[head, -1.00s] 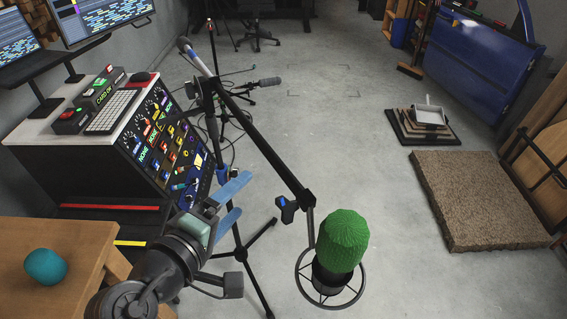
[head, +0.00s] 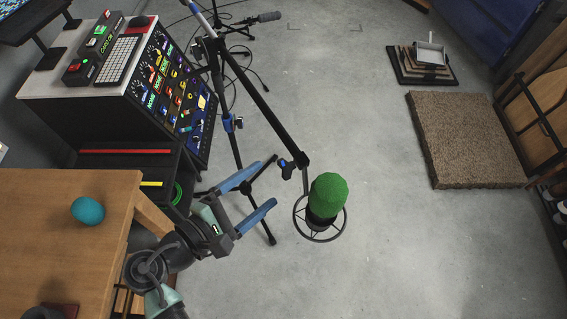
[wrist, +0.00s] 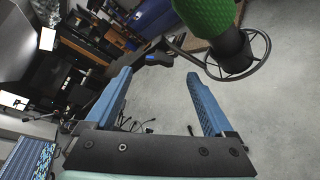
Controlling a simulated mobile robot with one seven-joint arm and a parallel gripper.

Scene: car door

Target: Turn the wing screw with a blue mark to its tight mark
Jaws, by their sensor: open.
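A dark wing screw with a blue mark (head: 287,169) sits at the lower end of the black boom arm, just left of the green microphone (head: 328,193). It also shows in the wrist view (wrist: 158,60), between and beyond the fingertips. My gripper (head: 275,180) has blue fingers spread apart with nothing between them. Its tips appear close to the screw in the head view, but the wrist view shows a gap. The tight mark is too small to make out.
The microphone's round shock-mount ring (head: 320,234) hangs right of my gripper. The tripod stand (head: 240,165) is behind the fingers. A wooden table (head: 60,225) with a teal ball (head: 88,211) is at left. A control console (head: 170,95) stands behind.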

